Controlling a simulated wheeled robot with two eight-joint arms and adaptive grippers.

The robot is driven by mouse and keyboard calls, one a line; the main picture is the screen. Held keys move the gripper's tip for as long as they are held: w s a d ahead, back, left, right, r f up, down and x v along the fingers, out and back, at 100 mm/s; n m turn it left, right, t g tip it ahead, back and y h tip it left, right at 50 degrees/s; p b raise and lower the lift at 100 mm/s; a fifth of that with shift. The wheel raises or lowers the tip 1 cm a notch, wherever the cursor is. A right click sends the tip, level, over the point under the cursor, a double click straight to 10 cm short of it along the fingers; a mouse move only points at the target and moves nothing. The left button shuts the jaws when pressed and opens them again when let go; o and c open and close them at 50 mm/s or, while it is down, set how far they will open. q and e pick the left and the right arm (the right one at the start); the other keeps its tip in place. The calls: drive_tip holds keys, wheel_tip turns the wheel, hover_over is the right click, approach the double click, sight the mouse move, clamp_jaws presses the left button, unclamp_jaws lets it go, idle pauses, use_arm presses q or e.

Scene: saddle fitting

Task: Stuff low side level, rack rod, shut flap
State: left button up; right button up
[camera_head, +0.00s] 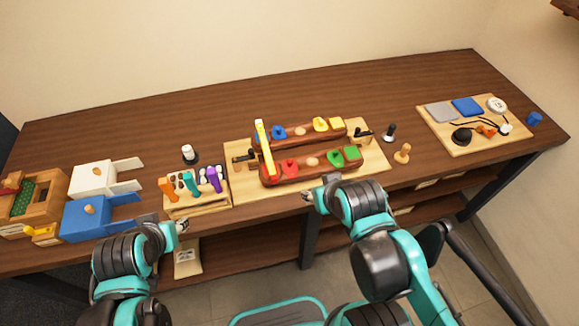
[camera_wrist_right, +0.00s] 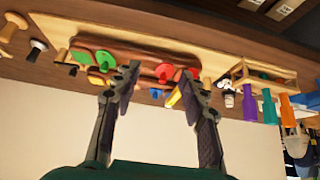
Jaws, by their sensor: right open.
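A pale board (camera_head: 235,190) carries two brown wooden bars. The far bar (camera_head: 298,140) has blue and yellow pieces. A yellow rod (camera_head: 263,146) lies across the left part of both bars. My right gripper (camera_head: 315,192) is open and empty, just in front of the near bar; in the right wrist view its fingers (camera_wrist_right: 160,72) are spread with the bar beyond them. My left gripper (camera_head: 182,227) hangs in front of the tool rack; its jaws are too small to read. I cannot identify a flap.
A wooden rack (camera_head: 200,208) holds orange, teal and purple handles left of the board. Blue (camera_head: 85,220) and white boxes (camera_head: 92,178) and a wooden crate (camera_head: 38,192) stand farther left. Small pegs stand right of the board. A tray (camera_head: 468,143) with parts lies far right.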

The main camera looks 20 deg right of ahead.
drive_tip(key=shift+c, duration=0.6)
drive_tip(key=shift+w+r, duration=0.3)
drive_tip(key=shift+w, duration=0.1)
drive_tip(key=n+g+y+p, duration=0.1)
drive_tip(key=n+g+y, duration=0.25)
drive_tip(key=n, duration=0.55)
approach(290, 161)
drive_tip(key=shift+g, duration=0.25)
drive_tip(key=b+x, duration=0.1)
drive_tip(key=x, duration=0.5)
drive_tip(key=b+x, duration=0.1)
drive_tip(key=x, duration=0.1)
drive_tip(key=shift+w+a+f+b, duration=0.15)
drive_tip(key=shift+w+f+b, duration=0.15)
drive_tip(key=shift+w, duration=0.15)
drive_tip(key=shift+r, duration=0.1)
clamp_jaws()
